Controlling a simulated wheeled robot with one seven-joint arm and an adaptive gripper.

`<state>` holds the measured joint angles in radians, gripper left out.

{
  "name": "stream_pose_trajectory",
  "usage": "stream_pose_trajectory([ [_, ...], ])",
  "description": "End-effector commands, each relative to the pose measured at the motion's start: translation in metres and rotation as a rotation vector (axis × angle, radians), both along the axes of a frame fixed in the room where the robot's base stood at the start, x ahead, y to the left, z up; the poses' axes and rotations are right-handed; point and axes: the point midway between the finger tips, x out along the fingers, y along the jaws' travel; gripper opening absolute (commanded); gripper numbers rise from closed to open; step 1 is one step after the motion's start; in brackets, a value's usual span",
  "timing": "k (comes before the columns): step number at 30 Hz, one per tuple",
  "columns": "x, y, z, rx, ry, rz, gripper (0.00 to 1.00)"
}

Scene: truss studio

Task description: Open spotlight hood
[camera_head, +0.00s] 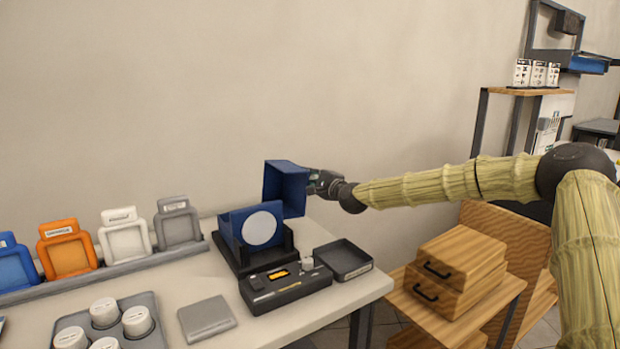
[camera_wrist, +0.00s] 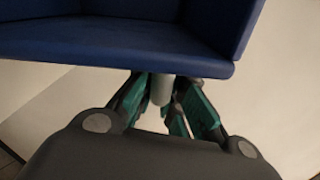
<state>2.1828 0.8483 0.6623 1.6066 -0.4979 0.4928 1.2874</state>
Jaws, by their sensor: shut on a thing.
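The spotlight (camera_head: 258,228) sits on a black base on the table, with a round white lens facing front. Its blue hood (camera_head: 284,184) is raised, tilted above and to the right of the lens, so the lens shows uncovered. My gripper (camera_head: 316,183) is at the hood's right side, shut on part of it. In the wrist view the hood (camera_wrist: 130,42) fills the top. There, my gripper's fingers (camera_wrist: 163,95) close around a pale grey cylindrical piece just under the hood's edge. The far side of the hood is hidden.
A black control box (camera_head: 285,287) and a dark open tray (camera_head: 343,259) lie in front of the spotlight. A grey flat square (camera_head: 207,318), a tray of white cylinders (camera_head: 110,325) and a rack of coloured frames (camera_head: 68,249) are left. Wooden drawers (camera_head: 457,270) stand right.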

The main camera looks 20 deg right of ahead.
Motion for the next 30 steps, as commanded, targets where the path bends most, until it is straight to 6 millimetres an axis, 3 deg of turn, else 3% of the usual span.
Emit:
stream_pose_trajectory([
  [9,0.0007,-0.0014,0.0037,0.003,-0.004,-0.003,0.00],
  [10,0.0006,-0.0014,0.0037,0.003,-0.004,-0.003,0.12],
  [12,0.0007,-0.0014,0.0038,0.003,-0.005,-0.003,0.25],
  [16,0.0007,-0.0014,0.0038,0.002,-0.005,-0.003,0.35],
  [30,-0.0031,-0.0004,0.0014,0.001,-0.002,0.000,0.35],
])
